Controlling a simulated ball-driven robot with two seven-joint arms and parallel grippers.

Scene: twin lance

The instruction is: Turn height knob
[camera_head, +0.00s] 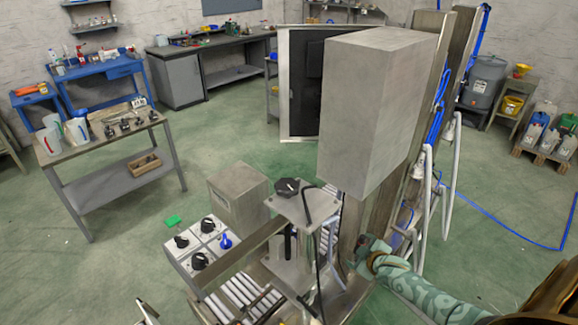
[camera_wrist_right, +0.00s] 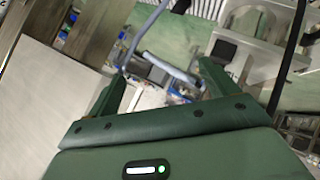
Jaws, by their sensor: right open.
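A round black knob (camera_head: 288,187) sits on top of a grey metal plate on the machine, below and left of the large grey box. A light control panel (camera_head: 207,243) at the lower left carries several black knobs (camera_head: 200,260) and a blue one (camera_head: 225,241). I cannot tell from labels which is the height knob. My right gripper (camera_head: 364,256), on a green patterned arm, is beside the machine's column, right of the plate and apart from the knobs. In the right wrist view its two green fingers (camera_wrist_right: 160,86) are spread with nothing gripped between them. My left gripper does not show clearly.
The large grey box (camera_head: 362,115) stands high above my right gripper. A black cable (camera_head: 318,240) hangs in front of the plate. White pipes (camera_head: 424,200) and blue hoses run at the right. Open green floor (camera_head: 480,245) lies right; a tool table (camera_head: 100,140) stands left.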

